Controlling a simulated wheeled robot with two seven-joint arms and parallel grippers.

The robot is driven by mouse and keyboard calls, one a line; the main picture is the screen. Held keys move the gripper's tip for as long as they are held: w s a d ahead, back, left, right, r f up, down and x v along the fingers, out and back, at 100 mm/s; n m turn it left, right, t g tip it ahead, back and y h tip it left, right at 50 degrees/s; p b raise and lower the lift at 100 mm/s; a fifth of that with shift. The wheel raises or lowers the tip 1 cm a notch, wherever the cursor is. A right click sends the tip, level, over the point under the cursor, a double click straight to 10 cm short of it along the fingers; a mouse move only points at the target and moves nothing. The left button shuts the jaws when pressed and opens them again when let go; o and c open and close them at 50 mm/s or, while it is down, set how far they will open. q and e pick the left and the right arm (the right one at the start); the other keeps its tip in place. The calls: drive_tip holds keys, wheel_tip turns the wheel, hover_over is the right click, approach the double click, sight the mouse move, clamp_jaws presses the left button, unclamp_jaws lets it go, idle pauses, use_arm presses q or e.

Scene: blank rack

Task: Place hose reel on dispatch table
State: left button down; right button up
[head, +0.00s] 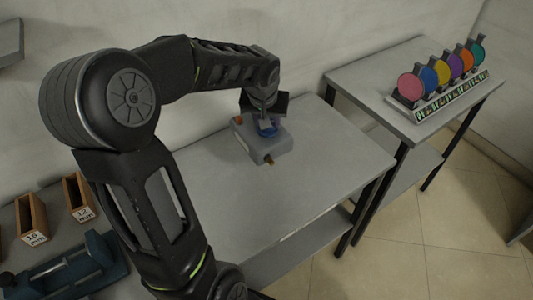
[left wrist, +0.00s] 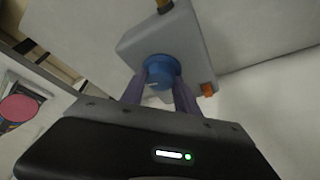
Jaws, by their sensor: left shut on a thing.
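A grey box with a round blue knob (head: 266,128) stands on the grey table (head: 330,160) at the centre of the head view. The box (head: 267,149) has an orange part and a brass fitting. My left gripper (head: 265,117) reaches down to it from above. In the left wrist view, the left gripper (left wrist: 163,85) is shut on the blue knob (left wrist: 161,68). No thing is plainly recognisable as a hose reel, and no label shows which table is the dispatch table. My right gripper is not in view.
A second table (head: 375,80) at the right bears a rack (head: 440,100) of several coloured discs. Wooden holders (head: 31,217) and a teal device (head: 75,265) stand at the lower left. The front and right of the middle table are clear. A wall runs behind.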

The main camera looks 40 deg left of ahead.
sight(267, 131)
use_arm(q)
drive_tip(key=shift+f, duration=2.35)
drive_tip(key=shift+f, duration=1.9)
drive_tip(key=c, duration=0.9)
unclamp_jaws()
drive_tip(key=v, duration=1.2)
